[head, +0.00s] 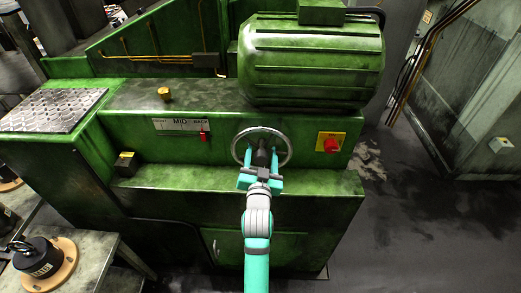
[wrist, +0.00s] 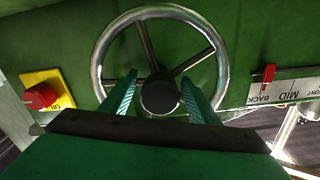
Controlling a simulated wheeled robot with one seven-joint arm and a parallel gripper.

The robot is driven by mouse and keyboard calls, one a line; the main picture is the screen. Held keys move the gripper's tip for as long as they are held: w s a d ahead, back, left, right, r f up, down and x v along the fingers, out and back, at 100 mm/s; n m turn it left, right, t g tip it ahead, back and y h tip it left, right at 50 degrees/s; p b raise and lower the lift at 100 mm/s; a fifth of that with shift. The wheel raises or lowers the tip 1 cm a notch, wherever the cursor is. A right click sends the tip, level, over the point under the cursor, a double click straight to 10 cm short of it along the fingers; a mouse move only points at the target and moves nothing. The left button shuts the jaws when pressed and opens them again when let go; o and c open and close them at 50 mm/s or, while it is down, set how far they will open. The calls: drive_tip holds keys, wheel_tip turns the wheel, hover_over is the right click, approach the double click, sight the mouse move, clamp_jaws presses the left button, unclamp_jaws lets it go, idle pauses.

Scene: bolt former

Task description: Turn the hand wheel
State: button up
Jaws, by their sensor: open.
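The hand wheel (head: 286,155) is a shiny metal ring with spokes and a dark hub, on the green machine's front face. It also shows in the wrist view (wrist: 157,13), where the dark hub (wrist: 160,95) sits between my fingers. My gripper (head: 261,157) is teal and open, with one finger on each side of the hub. In the wrist view my gripper (wrist: 162,100) overlaps the lower part of the ring. I cannot tell whether the fingers touch the hub. A scale (head: 180,125) marked MID and BACK has a red pointer (head: 203,134), which stands near BACK.
A red knob (head: 331,145) on a yellow plate is right of the wheel. A large green ribbed motor housing (head: 310,65) overhangs above. A green ledge (head: 320,184) runs below the wheel. A dark weight on a wooden disc (head: 65,262) is at lower left. Floor at right is clear.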

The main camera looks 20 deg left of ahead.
drive_tip(key=shift+w+a, duration=0.2)
drive_tip(key=shift+w, duration=0.3)
